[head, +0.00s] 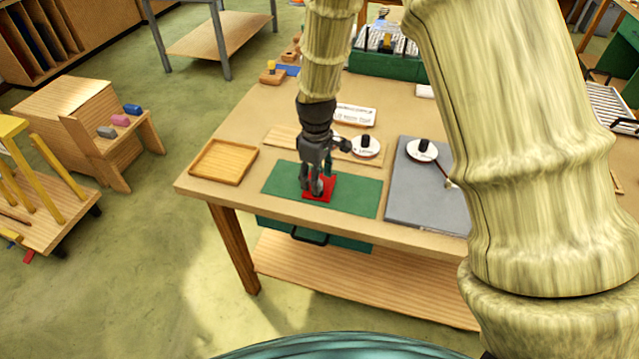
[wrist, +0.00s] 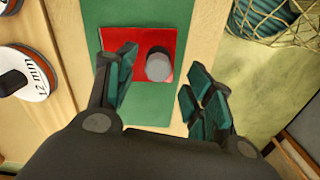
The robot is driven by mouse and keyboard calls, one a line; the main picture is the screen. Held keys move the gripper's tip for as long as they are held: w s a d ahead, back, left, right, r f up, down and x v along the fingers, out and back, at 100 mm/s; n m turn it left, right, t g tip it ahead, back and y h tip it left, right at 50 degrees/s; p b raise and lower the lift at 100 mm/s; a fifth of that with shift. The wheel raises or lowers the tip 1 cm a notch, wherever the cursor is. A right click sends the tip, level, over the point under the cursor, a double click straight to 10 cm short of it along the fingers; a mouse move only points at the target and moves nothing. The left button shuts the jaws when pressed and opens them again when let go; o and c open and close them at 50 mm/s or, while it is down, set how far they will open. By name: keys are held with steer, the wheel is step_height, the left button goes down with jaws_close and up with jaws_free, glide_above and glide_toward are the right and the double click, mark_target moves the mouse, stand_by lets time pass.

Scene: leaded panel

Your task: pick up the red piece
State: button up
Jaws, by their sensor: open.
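The red piece (head: 328,186) is a flat red square lying on the green mat (head: 356,201) on the wooden table. It also shows in the wrist view (wrist: 150,40), with a grey round knob (wrist: 159,66) on top. My gripper (head: 318,190) points down over the piece and hides part of it in the head view. In the wrist view my gripper (wrist: 160,72) is open, with one finger on each side of the knob. The knob appears between the fingertips with a gap on both sides. I cannot tell the exact height of the fingertips above the piece.
A wooden tray (head: 223,163) lies left of the mat. A grey board (head: 415,203) lies to the right with a round white-topped object (head: 422,151) on it. A similar one (head: 366,147) stands behind the mat. The mat's left part is bare.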

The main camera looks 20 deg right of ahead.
steer(key=shift+w+d+f+p, duration=0.1)
steer(key=shift+f+p, duration=0.3)
steer(key=shift+f, duration=0.25)
steer(key=shift+f+p, duration=0.3)
steer(key=shift+f, duration=0.85)
steer(key=shift+c, duration=0.2)
steer(key=c, duration=1)
